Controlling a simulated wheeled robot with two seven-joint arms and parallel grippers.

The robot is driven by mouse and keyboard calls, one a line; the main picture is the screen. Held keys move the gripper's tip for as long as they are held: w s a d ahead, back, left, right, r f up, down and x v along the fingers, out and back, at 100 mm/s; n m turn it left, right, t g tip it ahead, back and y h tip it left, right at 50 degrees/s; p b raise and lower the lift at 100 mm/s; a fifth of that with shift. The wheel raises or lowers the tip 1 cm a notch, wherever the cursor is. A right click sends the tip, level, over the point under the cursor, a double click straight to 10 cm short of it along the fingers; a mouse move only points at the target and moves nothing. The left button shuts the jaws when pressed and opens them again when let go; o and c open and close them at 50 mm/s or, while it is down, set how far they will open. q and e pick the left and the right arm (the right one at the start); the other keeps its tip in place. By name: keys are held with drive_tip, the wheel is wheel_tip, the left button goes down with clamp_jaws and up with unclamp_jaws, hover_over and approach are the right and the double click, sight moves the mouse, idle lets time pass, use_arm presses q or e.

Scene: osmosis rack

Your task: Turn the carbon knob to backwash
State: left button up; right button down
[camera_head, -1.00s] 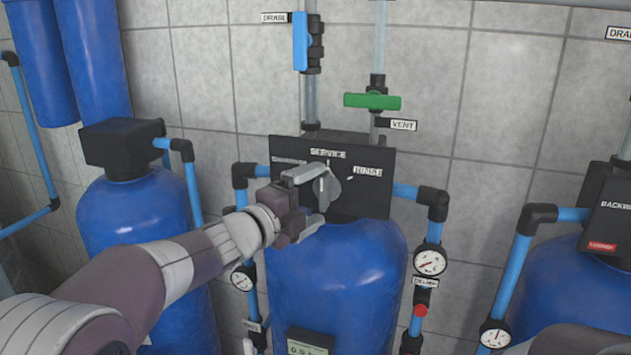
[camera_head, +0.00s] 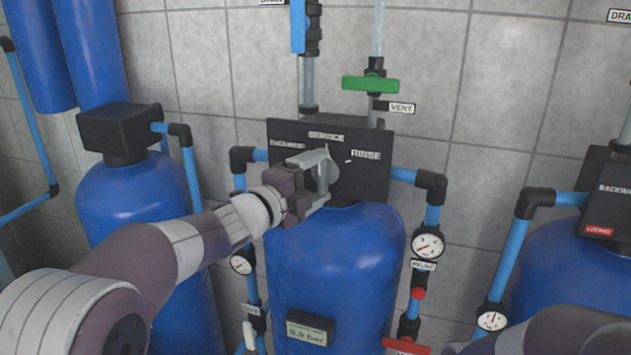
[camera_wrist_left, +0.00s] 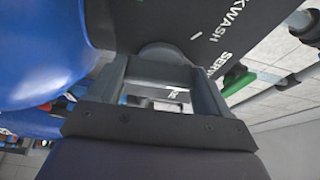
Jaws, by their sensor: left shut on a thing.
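The grey carbon knob (camera_head: 332,171) is on the black valve panel (camera_head: 372,182) above the middle blue tank. The panel has BACKWASH at upper left, SERVICE at top and RINSE at right. My left gripper (camera_head: 322,178) is shut on the knob, one finger above and one below it in the head view. The fingers hide part of the knob, so its exact pointing is hard to tell. In the left wrist view the rounded knob edge (camera_wrist_left: 163,51) shows between the two fingers (camera_wrist_left: 160,82), beside the panel lettering. My right gripper is out of view.
A green valve handle (camera_head: 370,83) and a blue one (camera_head: 298,28) are above the panel. Blue pipes and a pressure gauge (camera_head: 428,246) stand to its right. More blue tanks (camera_head: 134,210) flank it. Part of my right arm shows at lower right.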

use_arm(q)
drive_tip(key=n+t+b, duration=0.1)
drive_tip(key=n+b, duration=0.2)
drive_tip(key=b, duration=0.1)
drive_tip(key=n+t+b, duration=0.1)
drive_tip(key=n+b, duration=0.3)
drive_tip(key=f+n+t+b, duration=0.1)
drive_tip(key=n+t+b, duration=0.1)
drive_tip(key=b, duration=0.3)
drive_tip(key=shift+d+n, duration=0.15)
drive_tip(key=shift+n, duration=0.65)
drive_tip(key=shift+r+n+t+y+b, duration=0.15)
drive_tip(key=shift+n+t+b, duration=0.1)
drive_tip(key=shift+n+b, duration=0.4)
drive_tip(key=shift+r+n+t+y+b, duration=0.15)
drive_tip(key=shift+n+t+b, duration=0.1)
drive_tip(key=shift+n+b, duration=0.4)
drive_tip(key=shift+s, duration=0.1)
drive_tip(key=o, duration=1)
drive_tip(key=shift+d, duration=0.1)
drive_tip(key=shift+f, duration=0.1)
